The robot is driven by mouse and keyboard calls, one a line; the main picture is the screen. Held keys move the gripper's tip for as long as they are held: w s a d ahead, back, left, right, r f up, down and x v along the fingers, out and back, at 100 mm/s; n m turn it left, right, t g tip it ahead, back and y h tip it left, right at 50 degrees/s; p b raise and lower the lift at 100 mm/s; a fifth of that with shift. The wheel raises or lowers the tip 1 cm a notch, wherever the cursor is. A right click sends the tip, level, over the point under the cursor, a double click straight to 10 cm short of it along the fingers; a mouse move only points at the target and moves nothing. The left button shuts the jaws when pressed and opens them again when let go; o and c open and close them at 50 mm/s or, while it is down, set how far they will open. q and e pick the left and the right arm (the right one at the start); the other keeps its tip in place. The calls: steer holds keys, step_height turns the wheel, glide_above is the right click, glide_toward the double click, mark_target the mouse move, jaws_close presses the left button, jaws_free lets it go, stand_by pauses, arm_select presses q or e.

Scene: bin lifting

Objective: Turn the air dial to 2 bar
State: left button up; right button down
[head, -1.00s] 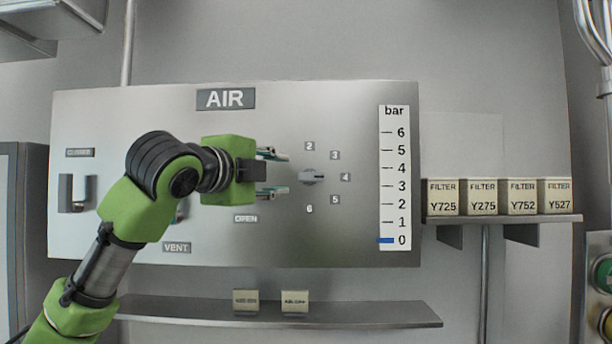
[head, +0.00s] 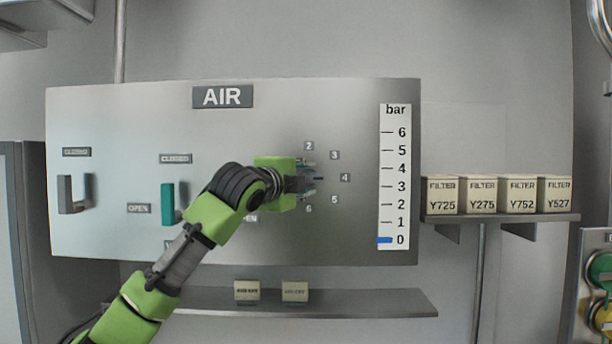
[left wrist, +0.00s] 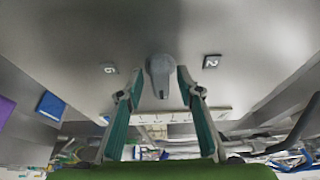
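The air dial is a small grey knob on the AIR panel (head: 270,110), ringed by the numbers 2 to 6. In the head view my left gripper (head: 312,178) is at the dial and mostly hides it; a dark pointer tip shows towards 4. In the left wrist view the knob (left wrist: 160,72) lies between the tips of my two open fingers (left wrist: 156,90), with a visible gap on each side. Its dark mark faces down the picture. The bar scale (head: 394,150) has its blue marker (head: 384,240) at 0. My right gripper is not in view.
A green lever (head: 168,204) and a grey handle (head: 68,195) sit left on the panel. Several filter boxes (head: 440,195) stand on a shelf at right. A lower shelf (head: 370,302) holds two small boxes. A box with buttons (head: 600,270) is at the right edge.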

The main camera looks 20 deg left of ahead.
arm_select(q)
jaws_close()
steer(key=shift+f, duration=0.1)
steer(key=n+b, duration=0.1)
steer(key=n+t+b, duration=0.1)
steer(key=n+b, duration=0.1)
steer(key=shift+d+f+b, duration=0.1)
steer(key=shift+f+b, duration=0.2)
steer(key=shift+f, duration=0.05)
steer(key=n+t+y+b, duration=0.1)
steer(key=n+b, duration=0.1)
steer(key=n, duration=0.2)
steer(key=n+t+y+b, duration=0.1)
steer(key=n+b, duration=0.2)
steer(key=n, duration=0.1)
steer(key=shift+d+f, duration=0.1)
steer(key=shift+d, duration=0.05)
steer(key=n+t+y+b, duration=0.1)
steer(key=n+y+b, duration=0.1)
steer(key=n, duration=0.3)
steer(key=shift+d+y, duration=0.1)
steer(key=shift+y, duration=0.2)
steer(key=n+y, duration=0.1)
steer(key=n, duration=0.2)
steer(key=shift+y, duration=0.4)
steer(key=shift+r+n+y, duration=0.2)
steer(key=shift+n+y, duration=0.6)
steer(key=shift+n, duration=1.1)
